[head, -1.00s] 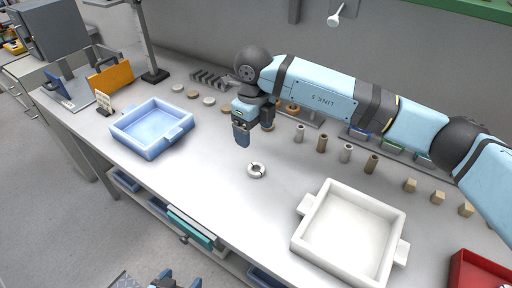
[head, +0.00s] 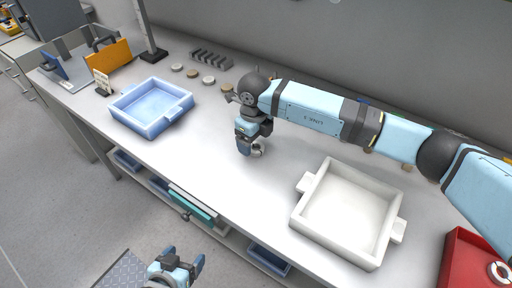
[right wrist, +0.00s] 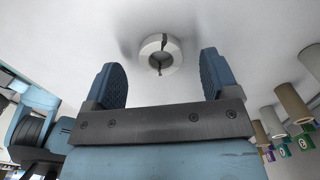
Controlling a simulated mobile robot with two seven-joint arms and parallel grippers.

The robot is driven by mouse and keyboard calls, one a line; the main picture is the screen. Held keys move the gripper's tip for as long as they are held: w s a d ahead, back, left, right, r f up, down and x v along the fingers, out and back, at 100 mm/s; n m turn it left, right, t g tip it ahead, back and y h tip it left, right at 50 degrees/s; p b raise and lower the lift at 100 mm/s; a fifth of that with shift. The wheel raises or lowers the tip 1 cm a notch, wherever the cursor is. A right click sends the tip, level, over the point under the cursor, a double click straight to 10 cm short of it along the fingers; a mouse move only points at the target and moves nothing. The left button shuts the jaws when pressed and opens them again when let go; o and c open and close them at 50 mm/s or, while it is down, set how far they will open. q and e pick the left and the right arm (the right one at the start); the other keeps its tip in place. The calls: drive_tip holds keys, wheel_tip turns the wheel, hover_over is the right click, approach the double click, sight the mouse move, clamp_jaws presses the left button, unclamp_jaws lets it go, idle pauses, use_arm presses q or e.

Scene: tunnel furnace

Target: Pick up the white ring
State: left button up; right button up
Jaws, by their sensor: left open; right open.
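The white ring (head: 258,151) lies flat on the bench, partly hidden behind my right gripper in the head view. In the right wrist view the ring (right wrist: 147,50) shows whole, with a dark split across its band. It lies just beyond and between the fingertips. My right gripper (head: 245,149) is open and points down beside it; its two blue fingers (right wrist: 161,75) are apart with nothing between them. My left gripper (head: 184,260) is open and empty, low in front of the bench. A second white ring (head: 498,272) lies in the red tray.
A blue tray (head: 118,118) stands at the left and a white tray (head: 299,219) at the right. The red tray (head: 452,262) is at the far right. Several discs (head: 208,80) lie at the back. Cylinders (right wrist: 292,102) stand to the right in the wrist view.

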wheel_tip(320, 180, down, 2)
drive_tip(key=shift+f, duration=0.1)
drive_tip(key=c, duration=1)
